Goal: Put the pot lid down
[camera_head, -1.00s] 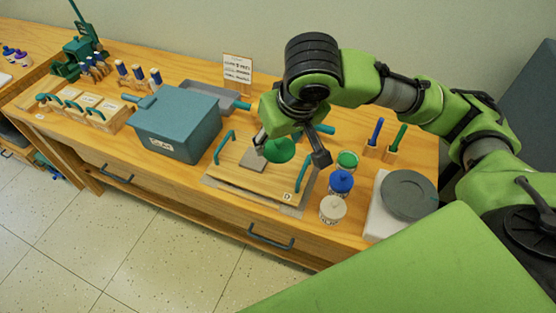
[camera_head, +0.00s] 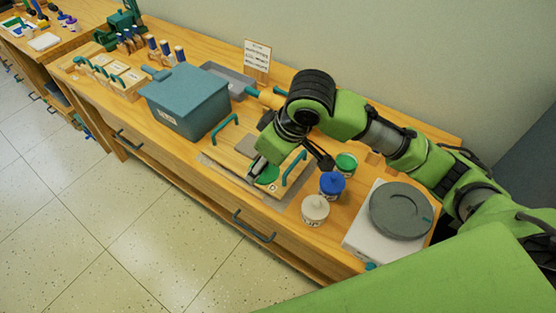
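The green pot lid (camera_head: 267,175) lies flat, as far as I can see, on the front right part of the wooden board (camera_head: 222,152), near its right teal handle. My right gripper (camera_head: 290,163) is just above it, with its two fingers spread apart. The left finger partly covers the lid; whether it touches the lid is unclear. An open pot with green paint (camera_head: 345,165) stands right of the gripper. A blue-lidded pot (camera_head: 332,185) and a white-lidded pot (camera_head: 315,209) stand in front of it. My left gripper is out of view.
A blue-grey box (camera_head: 187,102) stands left of the board. A grey round disc (camera_head: 400,210) rests on a white base (camera_head: 363,240) at the right. A grey tray (camera_head: 232,82) and a sign card (camera_head: 257,57) are behind. Small wooden boxes stand at the far left.

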